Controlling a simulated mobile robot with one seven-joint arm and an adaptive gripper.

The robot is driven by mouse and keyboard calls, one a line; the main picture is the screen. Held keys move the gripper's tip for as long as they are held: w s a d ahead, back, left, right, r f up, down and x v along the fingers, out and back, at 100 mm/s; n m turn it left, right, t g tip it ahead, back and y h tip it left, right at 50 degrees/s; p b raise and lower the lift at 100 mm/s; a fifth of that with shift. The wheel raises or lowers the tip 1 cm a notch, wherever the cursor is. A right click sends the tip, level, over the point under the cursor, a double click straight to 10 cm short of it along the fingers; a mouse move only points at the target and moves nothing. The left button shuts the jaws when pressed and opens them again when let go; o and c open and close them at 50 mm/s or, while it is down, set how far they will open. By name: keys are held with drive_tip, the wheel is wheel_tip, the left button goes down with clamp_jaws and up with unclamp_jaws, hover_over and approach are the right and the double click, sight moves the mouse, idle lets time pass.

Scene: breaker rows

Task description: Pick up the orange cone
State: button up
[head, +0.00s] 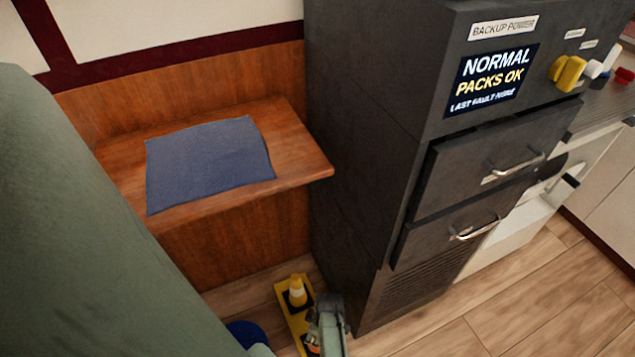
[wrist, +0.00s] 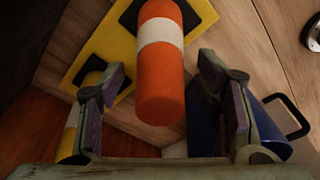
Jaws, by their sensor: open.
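The orange cone (wrist: 160,85) has a white band and a black square base. In the wrist view its rounded top points toward me and it appears between my fingers, with gaps visible on both sides. It stands on a yellow board (wrist: 108,42). My gripper (wrist: 162,76) is open, one finger on each side of the cone in the picture; I cannot tell the exact depth. In the head view my gripper (head: 327,325) is low by the board (head: 281,290), and only a bit of orange (head: 313,346) shows beside it.
A yellow cone (head: 297,291) with a white band stands on the same board. A blue container (wrist: 272,122) with a black handle is close to the right finger. A dark cabinet (head: 350,150) rises right of the board, and a wooden bench (head: 300,165) with a blue cloth stands behind.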

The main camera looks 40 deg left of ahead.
drive_tip(key=shift+f, duration=0.3)
drive_tip(key=shift+c, duration=0.4)
clamp_jaws()
idle(0.4)
